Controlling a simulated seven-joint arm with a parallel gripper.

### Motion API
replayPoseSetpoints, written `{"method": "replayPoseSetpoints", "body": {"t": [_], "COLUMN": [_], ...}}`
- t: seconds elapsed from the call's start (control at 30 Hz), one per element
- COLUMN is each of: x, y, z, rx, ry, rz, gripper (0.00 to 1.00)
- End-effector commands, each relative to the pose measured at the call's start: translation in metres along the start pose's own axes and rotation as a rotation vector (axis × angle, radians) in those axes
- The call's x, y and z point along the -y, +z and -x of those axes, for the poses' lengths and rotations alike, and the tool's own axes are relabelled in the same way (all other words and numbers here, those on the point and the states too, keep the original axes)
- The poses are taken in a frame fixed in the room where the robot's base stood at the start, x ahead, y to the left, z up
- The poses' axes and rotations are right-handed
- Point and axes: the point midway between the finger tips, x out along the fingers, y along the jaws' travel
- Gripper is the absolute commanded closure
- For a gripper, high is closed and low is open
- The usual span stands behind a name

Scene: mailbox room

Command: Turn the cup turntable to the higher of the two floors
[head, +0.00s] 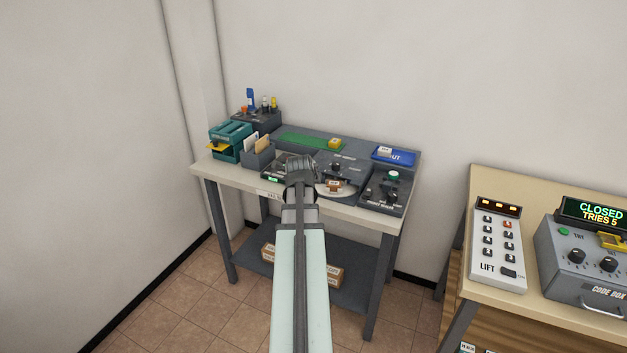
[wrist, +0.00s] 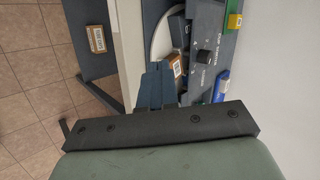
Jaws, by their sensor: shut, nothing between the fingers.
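The cup turntable is a grey panel with a pale round disc (head: 322,190) on the table's right half. A small brown labelled box (head: 333,186) sits on the disc. The disc edge (wrist: 157,43) and the box (wrist: 174,70) also show in the wrist view. A black knob (wrist: 196,57) stands on the panel beside the disc. My gripper (head: 300,162) is shut and empty, just left of the disc in the head view, partly covering it. In the wrist view its fingers (wrist: 157,78) are together beside the box; I cannot tell whether they touch anything. The knob's lettering is unreadable.
A panel with a green knob (head: 393,175) stands right of the turntable. A blue tray (head: 408,159), a teal rack (head: 228,140) and a letter holder (head: 257,158) share the table. The lift panel (head: 497,246) and code box (head: 590,262) stand on the right table. Parcels lie on the lower shelf (head: 350,291).

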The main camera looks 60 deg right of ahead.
Motion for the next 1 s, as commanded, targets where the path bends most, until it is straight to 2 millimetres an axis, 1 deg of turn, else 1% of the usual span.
{"method": "replayPoseSetpoints", "body": {"t": [0.17,0.27,0.37,0.83,0.9,1.0], "x": [0.001,0.002,0.002,0.002,0.011,0.018], "y": [0.001,0.001,0.001,0.002,0.002,0.003], "z": [-0.003,-0.010,-0.023,-0.104,-0.112,-0.120], "rx": [0.003,0.003,0.003,0.004,0.004,0.005], "ry": [-0.003,-0.002,-0.001,-0.001,-0.003,-0.002], "rz": [0.052,0.057,0.055,0.052,0.052,0.052], "gripper": [1.00,1.00,1.00,1.00,1.00,1.00]}}
